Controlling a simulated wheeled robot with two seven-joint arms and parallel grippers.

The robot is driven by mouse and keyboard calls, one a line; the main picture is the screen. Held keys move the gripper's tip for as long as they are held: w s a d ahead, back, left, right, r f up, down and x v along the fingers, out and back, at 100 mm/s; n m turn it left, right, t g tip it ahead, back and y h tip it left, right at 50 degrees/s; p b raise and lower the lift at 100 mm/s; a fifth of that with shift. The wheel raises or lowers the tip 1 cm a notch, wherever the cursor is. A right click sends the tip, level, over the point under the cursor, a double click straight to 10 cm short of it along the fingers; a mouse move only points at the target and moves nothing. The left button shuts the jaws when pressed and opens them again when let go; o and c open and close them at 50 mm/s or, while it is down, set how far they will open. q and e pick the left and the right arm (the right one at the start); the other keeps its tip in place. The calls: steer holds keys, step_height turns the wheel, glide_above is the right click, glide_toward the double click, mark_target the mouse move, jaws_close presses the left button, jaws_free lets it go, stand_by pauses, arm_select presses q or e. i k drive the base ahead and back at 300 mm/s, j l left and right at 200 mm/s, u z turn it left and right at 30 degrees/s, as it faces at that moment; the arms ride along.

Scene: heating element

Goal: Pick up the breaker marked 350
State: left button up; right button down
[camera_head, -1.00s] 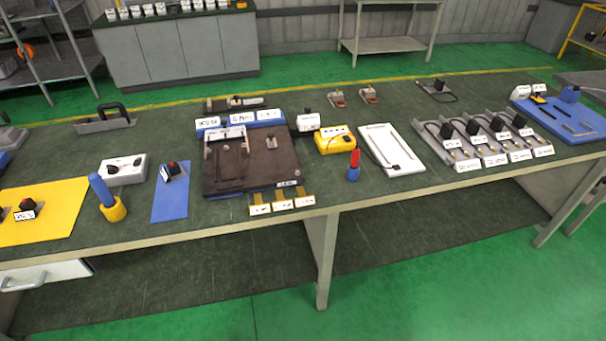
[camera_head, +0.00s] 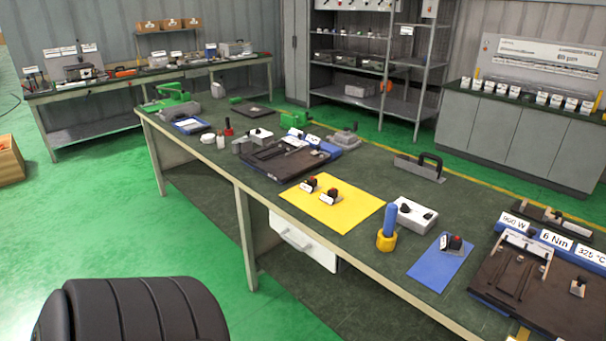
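Two small black breakers with red tops and white labels stand on the yellow mat (camera_head: 345,222): one at the left (camera_head: 312,184) and one at the right (camera_head: 331,195). A similar labelled black and red piece (camera_head: 453,243) sits on the blue mat (camera_head: 437,270) further right. The labels on these pieces are too small to read, so I cannot tell which is marked 350. Neither of my grippers shows in the view.
A blue-handled tool in a yellow base (camera_head: 387,230) and a white box (camera_head: 414,214) stand between the mats. Another dark fixture (camera_head: 280,161) lies behind the yellow mat.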

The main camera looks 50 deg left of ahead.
mark_target(331, 198)
steer(key=u, duration=1.45)
